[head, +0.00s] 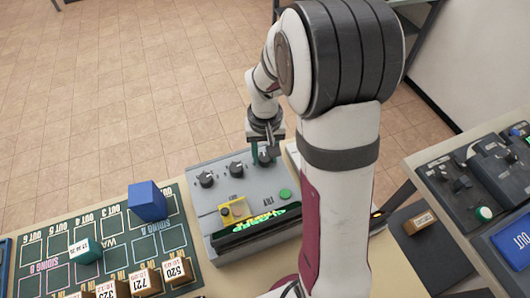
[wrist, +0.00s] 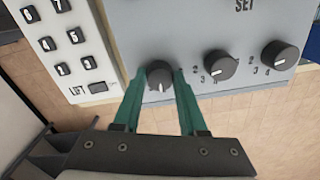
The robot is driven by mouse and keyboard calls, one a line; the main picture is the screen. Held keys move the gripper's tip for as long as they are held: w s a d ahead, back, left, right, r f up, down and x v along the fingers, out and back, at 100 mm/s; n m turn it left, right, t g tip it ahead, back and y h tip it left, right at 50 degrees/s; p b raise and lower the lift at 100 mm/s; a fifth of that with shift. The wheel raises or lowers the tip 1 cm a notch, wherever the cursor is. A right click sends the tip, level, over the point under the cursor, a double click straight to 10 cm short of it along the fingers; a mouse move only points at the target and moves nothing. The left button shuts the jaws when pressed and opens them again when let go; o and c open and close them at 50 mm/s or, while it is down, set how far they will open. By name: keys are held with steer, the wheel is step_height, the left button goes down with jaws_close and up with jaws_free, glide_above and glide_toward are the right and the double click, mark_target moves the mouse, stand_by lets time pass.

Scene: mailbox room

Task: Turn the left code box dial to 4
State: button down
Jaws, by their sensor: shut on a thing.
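The grey code box (head: 205,220) stands on the bench with a row of three black dials along its edge. My gripper (head: 265,155) is at the rightmost dial in the head view. The same dial (wrist: 160,75) is the leftmost in the wrist view, where the lettering reads upright. My gripper's green fingers (wrist: 160,82) are shut on its two sides. Its white pointer mark points down in the wrist view; its numbers are hidden or unreadable. The middle dial (wrist: 220,66) and the far dial (wrist: 279,55) are untouched, with 2, 3 and 4 marks beside them.
A white keypad (wrist: 70,40) lies close beside the held dial. The code box carries a yellow part (head: 240,208) and a green button (head: 285,194). A blue cube (head: 147,201) and several labelled blocks stand on the green board (head: 40,245) at left. Dark control boxes (head: 465,185) stand at right.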

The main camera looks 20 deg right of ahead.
mark_target(265, 157)
steer(key=shift+n, duration=0.6)
steer(key=shift+c, duration=2.3)
jaws_free()
step_height(265, 157, up, 16)
steer(key=shift+f, duration=0.1)
steer(key=s+a+f+m+y, duration=0.1)
steer(key=s+a, duration=0.3)
steer(key=s, duration=0.6)
steer(key=s+a+f+m, duration=0.2)
steer(key=s+a, duration=0.3)
steer(key=s, duration=0.6)
steer(key=shift+s+f+m+y, duration=0.2)
steer(key=shift+f+m+y, duration=0.15)
steer(key=shift+f, duration=0.35)
